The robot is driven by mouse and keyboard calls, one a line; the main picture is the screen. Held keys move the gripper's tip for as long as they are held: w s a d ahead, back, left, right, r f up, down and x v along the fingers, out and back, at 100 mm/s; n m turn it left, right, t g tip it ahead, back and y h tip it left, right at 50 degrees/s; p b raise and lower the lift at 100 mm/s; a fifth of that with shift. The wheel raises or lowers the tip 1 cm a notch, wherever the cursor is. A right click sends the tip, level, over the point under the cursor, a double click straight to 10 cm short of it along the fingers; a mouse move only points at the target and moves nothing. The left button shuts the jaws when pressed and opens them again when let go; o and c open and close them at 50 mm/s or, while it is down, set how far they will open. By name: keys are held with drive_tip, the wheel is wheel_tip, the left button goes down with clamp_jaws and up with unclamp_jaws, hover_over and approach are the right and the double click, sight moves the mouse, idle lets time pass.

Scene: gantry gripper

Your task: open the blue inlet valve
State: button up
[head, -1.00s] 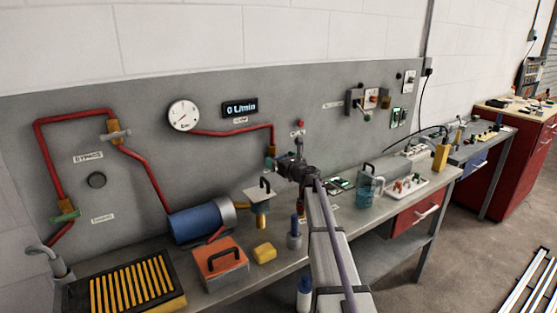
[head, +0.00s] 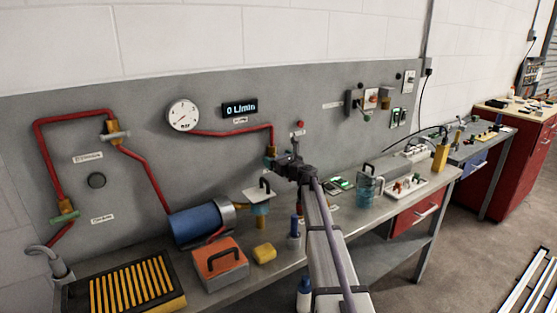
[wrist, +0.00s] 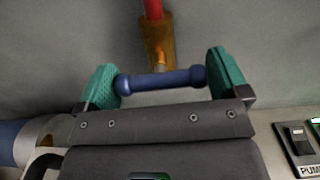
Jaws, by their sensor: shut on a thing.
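The blue inlet valve handle (wrist: 160,82) is a short bar with rounded ends. In the wrist view it lies roughly level, just below the brass valve body (wrist: 157,40) under a red pipe. My gripper (wrist: 162,80) has one teal pad at each end of the bar and is shut on it lengthwise. In the head view my gripper (head: 275,163) is at the lower end of the red pipe (head: 272,135), against the grey panel. There the gripper hides the handle.
The flow display (head: 240,109) reads 0 L/min, beside a round gauge (head: 183,115). A blue motor-like cylinder (head: 195,224), an orange box (head: 220,268) and a yellow block (head: 264,254) stand on the bench to the left. A pump switch (wrist: 299,138) is at lower right in the wrist view.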

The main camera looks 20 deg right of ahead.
drive_tip(key=shift+n, duration=0.3)
drive_tip(key=n, duration=0.3)
drive_tip(key=shift+n, duration=0.4)
drive_tip(key=n, duration=0.9)
drive_tip(key=shift+n, duration=2)
drive_tip(key=o, duration=0.6)
drive_tip(key=shift+c, duration=0.2)
